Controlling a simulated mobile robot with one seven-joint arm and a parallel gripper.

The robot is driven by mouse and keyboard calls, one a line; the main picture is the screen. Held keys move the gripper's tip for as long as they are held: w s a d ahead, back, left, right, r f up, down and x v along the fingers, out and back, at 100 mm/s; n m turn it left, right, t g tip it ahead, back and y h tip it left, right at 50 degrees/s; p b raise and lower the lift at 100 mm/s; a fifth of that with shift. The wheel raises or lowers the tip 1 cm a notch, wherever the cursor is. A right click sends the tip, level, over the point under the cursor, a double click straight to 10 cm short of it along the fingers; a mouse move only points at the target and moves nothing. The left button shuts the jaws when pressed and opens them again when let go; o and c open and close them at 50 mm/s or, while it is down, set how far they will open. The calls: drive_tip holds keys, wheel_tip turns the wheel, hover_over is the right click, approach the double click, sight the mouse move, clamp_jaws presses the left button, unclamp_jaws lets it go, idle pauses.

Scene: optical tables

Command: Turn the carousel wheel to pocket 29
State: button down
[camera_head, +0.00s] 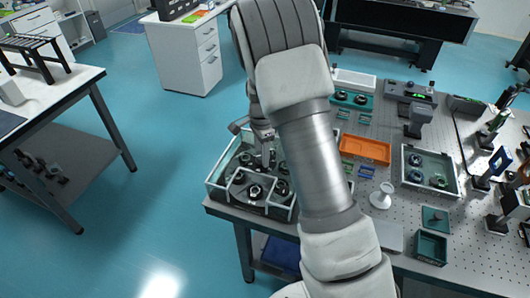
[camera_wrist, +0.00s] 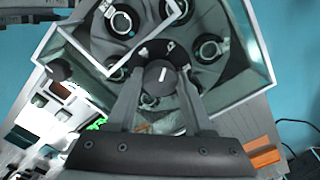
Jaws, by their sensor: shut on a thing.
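The carousel wheel (camera_wrist: 203,77) is a dark disc with several round black-ringed pockets, inside a clear-walled case with pale edges (camera_wrist: 262,38). In the head view the case (camera_head: 222,166) stands at the left front corner of the optical table. A dark knob with a white line (camera_wrist: 160,73) is at the middle of the wheel. My gripper (camera_wrist: 159,84) is shut on this knob, one finger on each side. It comes down into the case in the head view (camera_head: 266,150). I cannot read any pocket number, and my gripper hides part of the wheel.
An orange tray (camera_head: 364,150) and a white round-based stand (camera_head: 382,196) are to the right on the perforated table. My arm covers the table's middle. Open blue floor (camera_head: 150,190) is to the left.

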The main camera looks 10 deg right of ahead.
drive_tip(key=shift+w+r+m+p, duration=0.1)
drive_tip(key=shift+m+p, duration=0.45)
drive_tip(key=shift+m, duration=1.15)
drive_tip(key=shift+r+m+p, duration=0.1)
drive_tip(key=shift+m+p, duration=0.45)
drive_tip(key=shift+m, duration=1.15)
drive_tip(key=shift+d+m+p, duration=0.1)
drive_tip(key=shift+m+p, duration=1.15)
drive_tip(key=shift+m, duration=1.45)
drive_tip(key=shift+f+m, duration=0.1)
drive_tip(key=shift+m, duration=0.3)
drive_tip(key=shift+c, duration=1.5)
unclamp_jaws()
wheel_tip(320, 180, up, 17)
drive_tip(key=shift+r, duration=0.2)
